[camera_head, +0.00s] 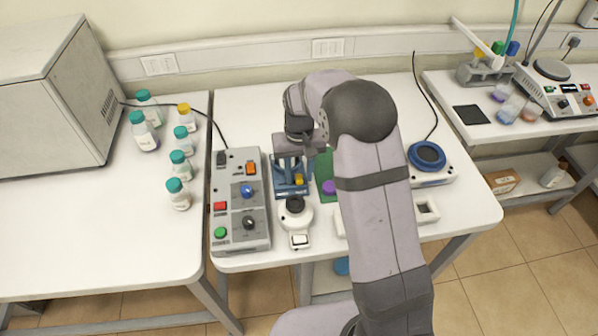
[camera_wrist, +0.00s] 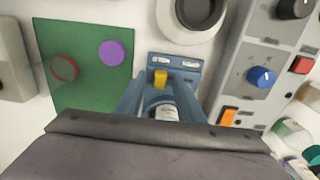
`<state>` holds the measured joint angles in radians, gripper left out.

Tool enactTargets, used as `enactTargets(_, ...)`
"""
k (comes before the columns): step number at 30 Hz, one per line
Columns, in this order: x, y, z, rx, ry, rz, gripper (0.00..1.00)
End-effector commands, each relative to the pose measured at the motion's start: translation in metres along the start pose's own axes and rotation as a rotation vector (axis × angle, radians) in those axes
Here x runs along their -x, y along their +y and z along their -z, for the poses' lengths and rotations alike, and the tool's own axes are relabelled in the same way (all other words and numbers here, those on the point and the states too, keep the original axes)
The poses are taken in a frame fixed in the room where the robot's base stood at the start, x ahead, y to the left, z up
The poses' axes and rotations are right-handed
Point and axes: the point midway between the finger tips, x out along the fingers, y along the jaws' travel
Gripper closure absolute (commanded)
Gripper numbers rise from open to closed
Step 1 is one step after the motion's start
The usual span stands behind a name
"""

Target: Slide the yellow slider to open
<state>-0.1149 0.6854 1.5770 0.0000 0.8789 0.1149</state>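The yellow slider (camera_wrist: 160,77) sits on a blue device (camera_wrist: 175,61) with two small white labels on its face. The slider also shows in the head view (camera_head: 299,180), low on the blue device (camera_head: 291,191). My gripper (camera_wrist: 160,84) is above the device, with two blue-grey fingers apart, one on each side of the slider. I see no clear contact between fingers and slider. A pale, round, vial-like part (camera_wrist: 166,112) shows between the fingers. In the head view, my wrist partly hides the device.
A grey control box (camera_head: 240,200) stands close to the left of the device in the head view. A white instrument with a dark knob (camera_head: 295,205) stands in front. A green mat (camera_wrist: 85,85) with a purple disc (camera_wrist: 112,52) lies beside it. Several bottles stand on the left table.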

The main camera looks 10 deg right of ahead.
Motion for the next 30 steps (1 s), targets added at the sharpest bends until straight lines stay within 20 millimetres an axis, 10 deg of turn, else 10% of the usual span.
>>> enactTargets(6,0.000,0.000,0.000,0.000,0.000,0.000,1.00)
enactTargets(29,0.001,-0.054,0.001,-0.001,0.001,0.004,1.00)
enactTargets(30,0.001,-0.055,0.001,-0.001,0.002,0.004,0.80)
